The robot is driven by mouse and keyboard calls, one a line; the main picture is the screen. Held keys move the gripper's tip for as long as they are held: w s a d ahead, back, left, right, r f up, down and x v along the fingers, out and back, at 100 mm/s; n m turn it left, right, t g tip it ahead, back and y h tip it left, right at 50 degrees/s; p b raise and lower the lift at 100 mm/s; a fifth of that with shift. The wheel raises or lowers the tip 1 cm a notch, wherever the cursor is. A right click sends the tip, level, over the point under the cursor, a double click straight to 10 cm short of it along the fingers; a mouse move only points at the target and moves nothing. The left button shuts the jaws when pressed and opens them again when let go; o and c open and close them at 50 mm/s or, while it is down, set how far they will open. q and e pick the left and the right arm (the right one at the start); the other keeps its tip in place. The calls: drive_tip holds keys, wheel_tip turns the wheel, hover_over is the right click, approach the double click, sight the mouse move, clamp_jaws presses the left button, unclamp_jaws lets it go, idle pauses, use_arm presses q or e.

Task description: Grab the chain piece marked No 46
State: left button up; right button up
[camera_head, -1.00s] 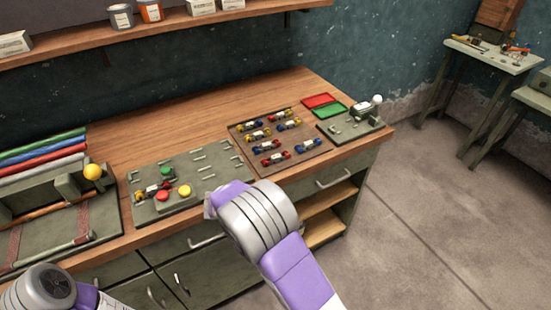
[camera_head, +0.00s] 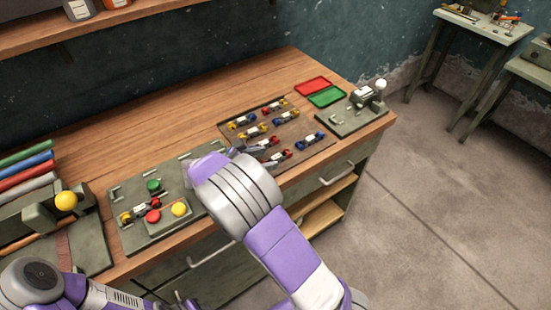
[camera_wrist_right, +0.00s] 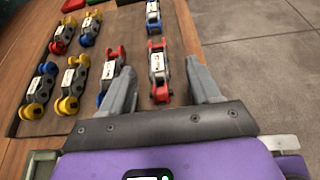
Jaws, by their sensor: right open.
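Several chain pieces with white labels lie on a brown board; the label numbers are too small to read, so I cannot tell which is No 46. My right gripper (camera_wrist_right: 163,85) is open, its fingers low over the near part of the board. In the right wrist view a red-ended chain piece (camera_wrist_right: 158,72) lies between the fingers, nearer the picture middle. A red and blue piece (camera_wrist_right: 112,73) lies beside the left finger, partly hidden by it. A blue-ended piece (camera_wrist_right: 153,15) lies farther up. In the head view my right wrist hides part of the scene.
The brown board (camera_head: 228,131) lies on the wooden bench (camera_head: 170,125). A grey fixture plate (camera_head: 135,240) with coloured knobs is to its left. Red (camera_head: 313,86) and green (camera_head: 327,96) trays and a grey device (camera_head: 365,118) stand to its right.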

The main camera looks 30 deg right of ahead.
sight(277, 156)
drive_tip(key=b+x, duration=0.1)
drive_tip(key=x, duration=0.3)
drive_tip(key=shift+w+a+f, duration=0.15)
drive_tip(key=shift+w, duration=0.05)
drive_tip(key=shift+d+f+b, duration=0.15)
drive_tip(key=shift+d+b, duration=0.15)
drive_tip(key=shift+d, duration=0.15)
drive_tip(key=shift+c, duration=0.3)
clamp_jaws()
